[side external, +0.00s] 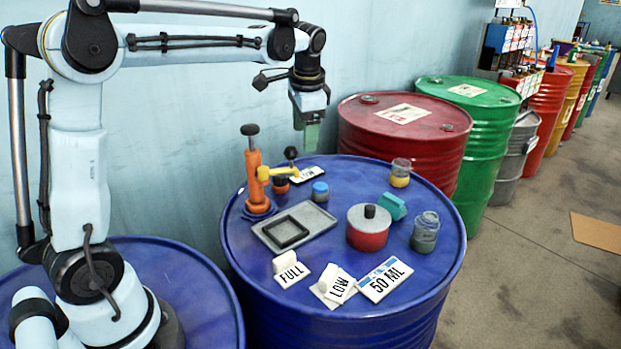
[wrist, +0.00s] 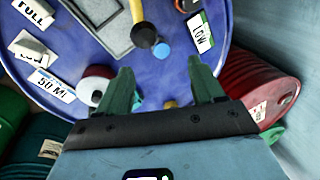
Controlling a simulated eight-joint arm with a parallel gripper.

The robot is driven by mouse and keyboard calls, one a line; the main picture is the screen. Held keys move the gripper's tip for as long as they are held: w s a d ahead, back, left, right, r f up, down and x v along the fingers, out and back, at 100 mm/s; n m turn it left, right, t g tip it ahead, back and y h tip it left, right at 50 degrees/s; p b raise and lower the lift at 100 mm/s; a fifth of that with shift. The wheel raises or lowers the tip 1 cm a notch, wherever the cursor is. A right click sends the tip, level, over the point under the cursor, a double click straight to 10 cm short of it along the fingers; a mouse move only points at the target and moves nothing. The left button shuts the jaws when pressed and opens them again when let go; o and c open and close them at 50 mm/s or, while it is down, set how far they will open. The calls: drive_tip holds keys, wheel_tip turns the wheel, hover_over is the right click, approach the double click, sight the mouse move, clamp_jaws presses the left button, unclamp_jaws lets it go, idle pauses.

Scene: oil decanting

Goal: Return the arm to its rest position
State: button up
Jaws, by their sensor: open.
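My gripper (side external: 311,135) hangs above the back edge of the blue drum top (side external: 330,185), pointing down, in the side external view. In the wrist view its green fingers (wrist: 168,88) are spread apart with nothing between them. My arm reaches out from the left, its forearm roughly level above the drum. The gripper is clear of the objects on the drum.
On the drum are an orange pump (side external: 255,180) with a yellow spout, a grey tray (side external: 291,228), a red pot (side external: 368,227), glass jars (side external: 425,232), a teal block (side external: 392,206) and label signs (side external: 384,279). Red (side external: 405,135) and green drums (side external: 470,110) stand behind.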

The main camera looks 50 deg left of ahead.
drive_tip(key=s+d+f+n+t+h, duration=0.1)
drive_tip(key=s+d+f+n+t, duration=0.1)
drive_tip(key=s+d, duration=0.4)
drive_tip(key=s+d+f+n+t+h, duration=0.1)
drive_tip(key=s+d+f+n+t, duration=0.1)
drive_tip(key=s, duration=0.7)
drive_tip(key=d+f+t, duration=0.1)
drive_tip(key=d+t, duration=0.1)
drive_tip(key=d, duration=0.1)
drive_tip(key=shift+s+d, duration=0.2)
drive_tip(key=shift+d, duration=0.15)
